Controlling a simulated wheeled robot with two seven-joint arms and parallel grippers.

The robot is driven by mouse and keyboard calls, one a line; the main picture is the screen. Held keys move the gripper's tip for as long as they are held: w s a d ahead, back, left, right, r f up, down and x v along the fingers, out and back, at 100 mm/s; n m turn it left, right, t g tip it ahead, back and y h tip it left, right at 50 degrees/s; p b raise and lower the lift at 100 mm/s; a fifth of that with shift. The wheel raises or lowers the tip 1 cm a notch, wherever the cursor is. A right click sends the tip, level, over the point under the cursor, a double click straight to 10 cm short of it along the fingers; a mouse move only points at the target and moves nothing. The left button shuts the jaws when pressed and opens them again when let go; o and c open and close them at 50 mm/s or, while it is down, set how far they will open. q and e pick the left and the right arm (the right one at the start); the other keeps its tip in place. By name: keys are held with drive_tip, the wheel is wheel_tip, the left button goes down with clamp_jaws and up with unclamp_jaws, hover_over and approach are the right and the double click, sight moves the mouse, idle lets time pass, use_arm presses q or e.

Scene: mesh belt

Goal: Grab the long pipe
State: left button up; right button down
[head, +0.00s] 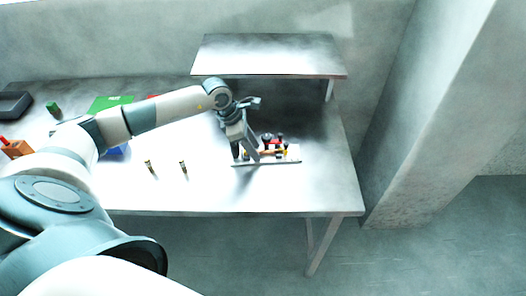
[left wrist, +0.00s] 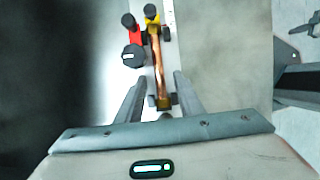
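The long pipe (left wrist: 158,65) is a thin copper-coloured tube with a brass-like near end, lying along a narrow light plate (left wrist: 167,45). In the head view, the plate (head: 292,160) lies on the right part of the table, and the pipe (head: 268,153) shows as a small orange strip. My left gripper (head: 246,158) points down at the plate's left part. In the left wrist view its two fingers (left wrist: 159,97) are apart, one each side of the pipe's near end, with gaps visible. Whether the pipe lies at fingertip depth is unclear.
Red, yellow and black fittings (left wrist: 133,50) crowd the pipe's far end. A raised shelf (head: 270,56) stands behind the plate. Two small upright pieces (head: 183,167) stand left on the table (head: 220,195). A green sheet (head: 108,103) lies further left. The table's front is clear.

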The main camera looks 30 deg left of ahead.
use_arm(q)
drive_tip(key=shift+c, duration=0.6)
clamp_jaws()
idle(0.8)
